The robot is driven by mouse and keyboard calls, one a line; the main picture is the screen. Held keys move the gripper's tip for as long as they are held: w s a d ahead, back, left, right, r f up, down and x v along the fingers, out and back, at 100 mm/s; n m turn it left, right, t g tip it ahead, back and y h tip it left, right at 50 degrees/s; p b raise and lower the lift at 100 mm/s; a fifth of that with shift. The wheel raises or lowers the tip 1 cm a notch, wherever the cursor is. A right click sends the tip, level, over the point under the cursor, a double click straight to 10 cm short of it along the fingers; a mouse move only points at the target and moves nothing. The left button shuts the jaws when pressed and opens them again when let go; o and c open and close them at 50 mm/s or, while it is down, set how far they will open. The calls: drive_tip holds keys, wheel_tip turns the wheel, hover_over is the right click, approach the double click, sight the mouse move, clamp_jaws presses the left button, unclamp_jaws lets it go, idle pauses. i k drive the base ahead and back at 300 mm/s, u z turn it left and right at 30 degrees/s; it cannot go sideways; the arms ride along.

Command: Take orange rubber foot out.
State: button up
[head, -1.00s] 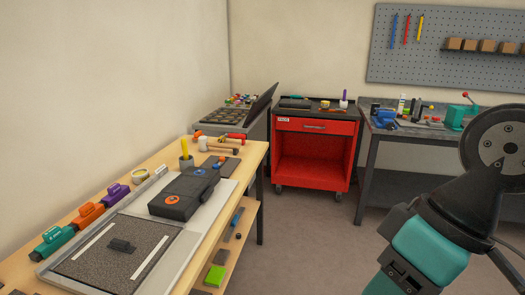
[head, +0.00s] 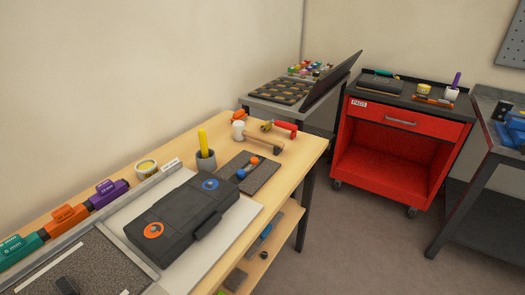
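No part is clearly the orange rubber foot; several orange things show. A black case (head: 183,213), shut, lies on the wooden bench with an orange disc (head: 154,230) and a blue disc (head: 210,184) on its top. A small orange piece (head: 254,160) sits beside a blue piece (head: 241,173) on a dark mat. Another orange item (head: 240,116) stands at the bench's back edge. An open case (head: 280,92) with tan-marked pockets stands on the far grey stand; their contents are too small to tell. My gripper is not in view.
A red cart (head: 390,153) stands at the back right. Floor (head: 345,235) is clear between them.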

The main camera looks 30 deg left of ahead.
sight(254, 161)
drive_tip(key=u, duration=0.3)
drive_tip(key=i, duration=0.75)
drive_tip(key=u, duration=1.3)
drive_tip(key=i, duration=0.7)
drive_tip(key=u, duration=0.6)
